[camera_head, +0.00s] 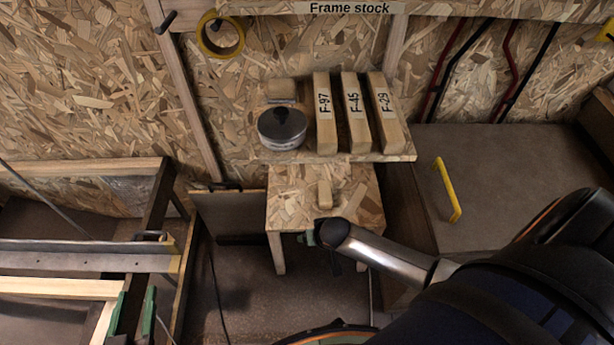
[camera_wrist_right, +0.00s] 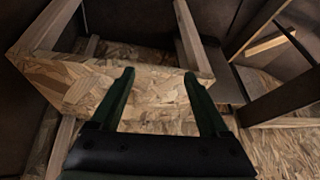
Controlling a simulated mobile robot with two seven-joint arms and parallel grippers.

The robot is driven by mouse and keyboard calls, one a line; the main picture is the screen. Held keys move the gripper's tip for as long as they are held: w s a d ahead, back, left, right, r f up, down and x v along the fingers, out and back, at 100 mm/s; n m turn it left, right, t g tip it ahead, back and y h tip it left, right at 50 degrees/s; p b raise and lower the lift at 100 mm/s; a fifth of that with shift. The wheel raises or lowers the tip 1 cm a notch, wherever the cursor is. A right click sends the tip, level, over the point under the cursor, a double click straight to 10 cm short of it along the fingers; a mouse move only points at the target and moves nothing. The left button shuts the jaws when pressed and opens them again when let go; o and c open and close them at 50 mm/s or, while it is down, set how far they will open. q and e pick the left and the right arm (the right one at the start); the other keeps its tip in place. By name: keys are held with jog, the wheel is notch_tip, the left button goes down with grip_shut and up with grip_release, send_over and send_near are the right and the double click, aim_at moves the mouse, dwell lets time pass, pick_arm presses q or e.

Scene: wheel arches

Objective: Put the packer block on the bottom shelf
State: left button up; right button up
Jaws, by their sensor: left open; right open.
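A small pale wooden block (camera_head: 325,194) stands on the low chipboard surface (camera_head: 287,208), with a second slim wooden piece (camera_head: 354,197) to its right. Another small block (camera_head: 281,90) sits at the back of the upper shelf (camera_head: 285,156). I cannot tell which is the packer block. My right gripper (camera_head: 313,239) is at the front edge of the low surface, mostly hidden by its own wrist. In the right wrist view its green fingers (camera_wrist_right: 160,92) are open and empty, before a chipboard edge.
The upper shelf holds a round lidded tin (camera_head: 282,128) and labelled bars F-97 (camera_head: 325,115), F-45 (camera_head: 356,115) and F-29 (camera_head: 386,115). A cabinet with a yellow handle (camera_head: 447,190) stands at right. A timber and metal frame (camera_head: 85,262) is at left.

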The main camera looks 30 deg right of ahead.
jog(key=s+a+r+n+t+y, duration=0.2)
jog(key=a+r+n+t+y, duration=0.15)
jog(key=a+r, duration=0.4)
notch_tip(320, 180, up, 14)
jog(key=s+a+n+t+y, duration=0.1)
jog(key=a+n+t, duration=0.1)
jog(key=n+t, duration=0.2)
jog(key=shift+s+t, duration=0.3)
jog(key=shift+t, duration=0.25)
jog(key=shift+a, duration=0.2)
